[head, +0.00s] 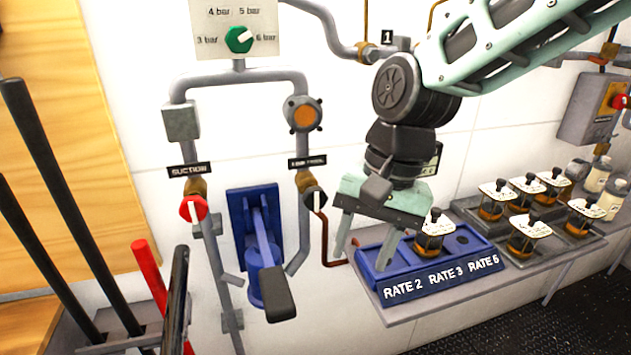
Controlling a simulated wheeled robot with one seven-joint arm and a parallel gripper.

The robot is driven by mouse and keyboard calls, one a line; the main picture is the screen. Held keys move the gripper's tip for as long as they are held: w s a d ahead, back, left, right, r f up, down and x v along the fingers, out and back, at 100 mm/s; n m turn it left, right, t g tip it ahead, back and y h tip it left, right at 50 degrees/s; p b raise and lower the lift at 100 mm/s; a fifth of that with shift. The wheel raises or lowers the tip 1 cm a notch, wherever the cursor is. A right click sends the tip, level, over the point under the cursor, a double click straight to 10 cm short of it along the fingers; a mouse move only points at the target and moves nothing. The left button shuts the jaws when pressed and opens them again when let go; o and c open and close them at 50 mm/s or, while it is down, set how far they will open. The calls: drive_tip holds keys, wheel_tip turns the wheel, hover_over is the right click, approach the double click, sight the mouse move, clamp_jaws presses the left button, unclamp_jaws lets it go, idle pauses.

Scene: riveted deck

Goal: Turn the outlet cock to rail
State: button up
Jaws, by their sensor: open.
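A dark cock knob (315,199) with a white pointer mark sits on the right-hand pipe, below a small black label (307,160) that is too blurred to read fully. The pointer seems to aim downward. I take this knob for the outlet cock. My gripper (364,256) hangs to the right of the knob and apart from it, fingers pointing down. Its jaws are open, with nothing visible between them. The fingers overlap the left part of the blue RATE tray (400,291) in the picture; I cannot tell whether they touch it.
A red-handled cock (193,208) sits under the SUCTION label, left of a blue hand pump (262,240). A green selector (239,39) is above. Several jars stand on the shelf (540,262) at right. Long-handled tools (60,190) stand at left.

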drive_tip(key=w+a+r+m+y+p, duration=0.15)
drive_tip(key=w+r+m+p, duration=0.35)
drive_tip(key=w, duration=0.5)
drive_tip(key=m+p, duration=0.3)
drive_tip(key=m, duration=0.4)
approach(317, 188)
drive_tip(key=p+x, duration=0.3)
drive_tip(key=x, duration=0.8)
drive_tip(key=shift+f, duration=0.15)
drive_tip(key=shift+s, duration=0.1)
drive_tip(key=c, duration=1)
